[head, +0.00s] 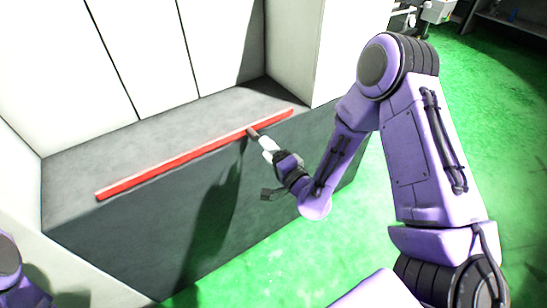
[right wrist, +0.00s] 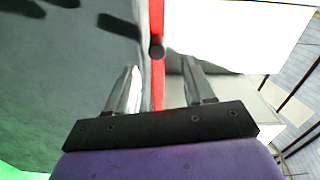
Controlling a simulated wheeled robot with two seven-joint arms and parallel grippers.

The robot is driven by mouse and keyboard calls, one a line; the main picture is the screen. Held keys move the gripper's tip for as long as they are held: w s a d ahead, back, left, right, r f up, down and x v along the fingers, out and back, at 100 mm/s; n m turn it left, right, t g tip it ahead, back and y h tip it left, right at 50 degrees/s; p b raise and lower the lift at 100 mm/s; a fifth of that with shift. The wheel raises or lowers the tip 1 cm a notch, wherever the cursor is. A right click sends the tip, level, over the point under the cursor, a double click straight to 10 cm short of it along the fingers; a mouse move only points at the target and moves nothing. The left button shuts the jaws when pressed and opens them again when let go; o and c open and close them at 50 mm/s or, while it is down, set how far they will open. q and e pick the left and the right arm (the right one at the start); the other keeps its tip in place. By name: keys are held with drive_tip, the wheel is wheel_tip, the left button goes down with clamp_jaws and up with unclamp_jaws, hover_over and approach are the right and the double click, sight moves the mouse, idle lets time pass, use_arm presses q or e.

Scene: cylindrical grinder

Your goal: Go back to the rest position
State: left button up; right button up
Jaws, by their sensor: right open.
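My right gripper (head: 256,134) is at the front edge of the grey machine ledge, by the red strip (head: 190,156). In the right wrist view the two fingers of my right gripper (right wrist: 159,68) are spread apart with nothing held between them. The red strip (right wrist: 157,88) runs between and beyond the fingers in that view. A small dark round spot (right wrist: 157,52) shows on the strip ahead of the fingertips; I cannot tell what it is. Part of my left arm shows at the lower left of the head view, but its gripper is out of sight.
The grey ledge (head: 140,145) lies behind the red strip and looks bare, with white panels (head: 150,50) behind it. The dark front wall (head: 150,230) of the machine drops to the green floor (head: 290,262). Open floor lies to the right.

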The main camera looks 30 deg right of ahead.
drive_tip(key=shift+s+d, duration=0.15)
drive_tip(key=shift+s, duration=1.4)
drive_tip(key=s+d+f+n+g+h, duration=0.2)
drive_tip(key=s+f+n+g, duration=0.4)
drive_tip(key=f, duration=0.6)
drive_tip(key=s+d+f+n+g+h, duration=0.1)
drive_tip(key=s+f+g, duration=0.3)
drive_tip(key=s, duration=0.6)
drive_tip(key=s+d+f+n+g+h, duration=0.1)
drive_tip(key=s+f+g, duration=0.3)
drive_tip(key=s+f, duration=0.4)
drive_tip(key=s, duration=0.3)
drive_tip(key=shift+s+f+g+h, duration=0.25)
drive_tip(key=shift+f+g+h, duration=0.05)
drive_tip(key=shift+f+g, duration=0.1)
